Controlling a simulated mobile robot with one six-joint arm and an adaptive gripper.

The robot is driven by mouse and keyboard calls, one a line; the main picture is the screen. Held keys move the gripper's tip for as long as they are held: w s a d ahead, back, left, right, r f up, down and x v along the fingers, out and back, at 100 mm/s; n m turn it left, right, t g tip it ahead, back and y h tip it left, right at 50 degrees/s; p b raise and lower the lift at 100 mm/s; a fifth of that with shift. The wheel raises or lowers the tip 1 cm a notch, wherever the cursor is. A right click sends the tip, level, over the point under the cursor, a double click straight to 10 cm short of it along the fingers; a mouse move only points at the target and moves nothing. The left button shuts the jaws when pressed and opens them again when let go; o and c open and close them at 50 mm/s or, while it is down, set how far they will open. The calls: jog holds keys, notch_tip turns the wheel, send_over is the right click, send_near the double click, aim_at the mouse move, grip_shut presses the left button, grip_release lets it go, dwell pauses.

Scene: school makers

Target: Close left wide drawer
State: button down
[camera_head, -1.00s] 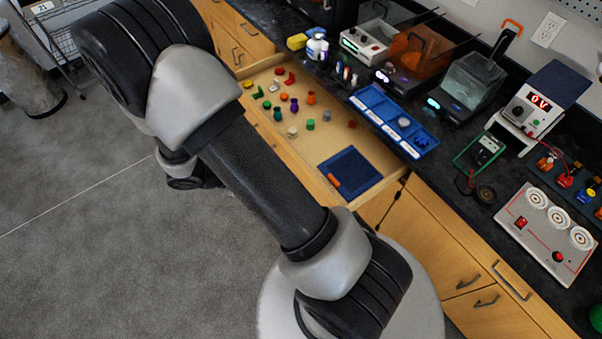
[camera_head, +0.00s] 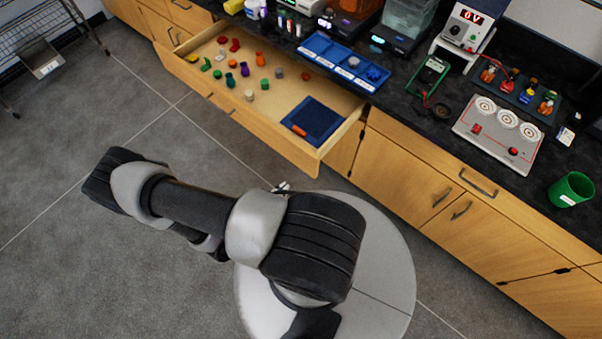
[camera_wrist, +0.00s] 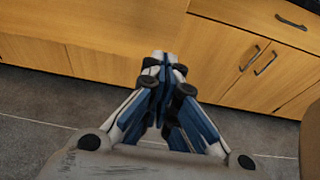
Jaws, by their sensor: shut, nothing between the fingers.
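The wide wooden drawer (camera_head: 245,108) stands pulled well out from the cabinet under the black counter in the head view. Several small coloured pieces and a dark blue tray (camera_head: 313,121) lie in it. My gripper (camera_wrist: 165,62) is in the wrist view, its blue and white fingers together and empty. It points toward the wooden cabinet fronts, and I see no clear contact with them. In the head view my arm is on the floor side of the drawer, and the gripper is mostly hidden behind it.
Closed cabinet doors (camera_head: 408,186) with dark handles lie right of the drawer. The black counter (camera_head: 430,125) carries a blue organiser (camera_head: 345,62), a white panel device (camera_head: 500,130) and a green cup (camera_head: 571,189). Grey floor (camera_head: 100,240) is clear on the left.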

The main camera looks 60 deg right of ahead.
jog(key=b, duration=0.2)
send_near(310, 167)
jog(key=x, duration=0.4)
jog(key=shift+d+f, duration=0.15)
jog(key=shift+f, duration=0.3)
jog(key=shift+s+d+r, duration=0.1)
jog(key=shift+d, duration=0.75)
jog(key=shift+d, duration=0.1)
